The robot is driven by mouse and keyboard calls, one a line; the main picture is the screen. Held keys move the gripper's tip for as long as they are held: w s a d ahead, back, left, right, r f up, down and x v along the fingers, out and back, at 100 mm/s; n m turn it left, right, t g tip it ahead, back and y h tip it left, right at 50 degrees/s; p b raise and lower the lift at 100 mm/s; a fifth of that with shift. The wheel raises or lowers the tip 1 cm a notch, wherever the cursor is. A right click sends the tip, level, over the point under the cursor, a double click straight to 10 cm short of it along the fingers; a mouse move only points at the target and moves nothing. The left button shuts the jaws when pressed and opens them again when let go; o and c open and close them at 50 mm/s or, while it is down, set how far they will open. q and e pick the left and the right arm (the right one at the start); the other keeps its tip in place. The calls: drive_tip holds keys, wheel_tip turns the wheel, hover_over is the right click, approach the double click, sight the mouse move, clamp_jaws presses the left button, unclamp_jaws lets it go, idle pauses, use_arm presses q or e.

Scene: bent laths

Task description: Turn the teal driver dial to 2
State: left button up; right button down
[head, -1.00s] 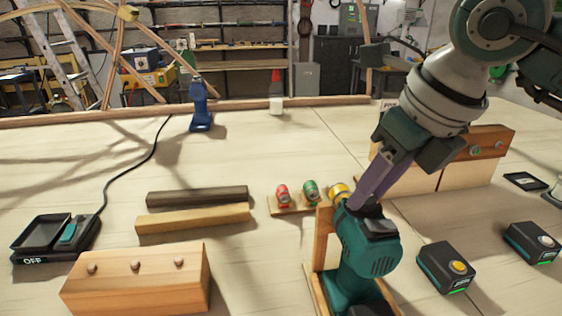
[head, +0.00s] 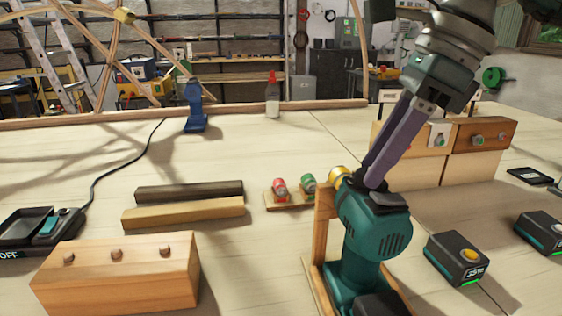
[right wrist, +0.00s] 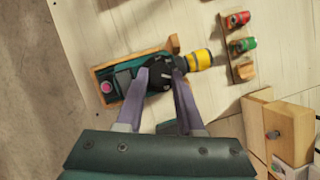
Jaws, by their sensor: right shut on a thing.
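The teal driver (head: 372,235) stands upright in a wooden stand (head: 322,225), its yellow collar (head: 340,176) pointing left. The dark dial (right wrist: 161,75) is on top of the driver, between my right fingers in the right wrist view. My right gripper (head: 372,182) comes down from above, shut on the dial; its purple fingertips lie on either side of it. The number the dial is set to is too small to read. The driver also shows in the right wrist view (right wrist: 124,82). My left gripper is not in view.
A small board with a red bit (head: 280,188) and a green bit (head: 308,183) sits left of the driver. Black battery packs (head: 457,258) lie to the right. A pegged wooden block (head: 115,280) and two bars (head: 185,212) lie left.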

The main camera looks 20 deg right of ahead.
drive_tip(key=n, duration=0.1)
drive_tip(key=n+g+b, duration=0.1)
drive_tip(key=n, duration=0.1)
drive_tip(key=shift+w+n+y, duration=0.2)
drive_tip(key=shift+n+y, duration=0.1)
drive_tip(key=n+g+b, duration=0.1)
drive_tip(key=n, duration=0.2)
drive_tip(key=shift+w+n+g, duration=0.15)
drive_tip(key=shift+n+g, duration=0.15)
drive_tip(key=n+g, duration=0.1)
drive_tip(key=n, duration=0.3)
drive_tip(key=shift+w+g+b, duration=0.15)
drive_tip(key=shift+g+b, duration=0.2)
drive_tip(key=shift+g, duration=0.05)
drive_tip(key=shift+w+n+g+h, duration=0.1)
drive_tip(key=shift+n+g+h, duration=0.3)
drive_tip(key=shift+n, duration=1)
drive_tip(key=c, duration=0.5)
unclamp_jaws()
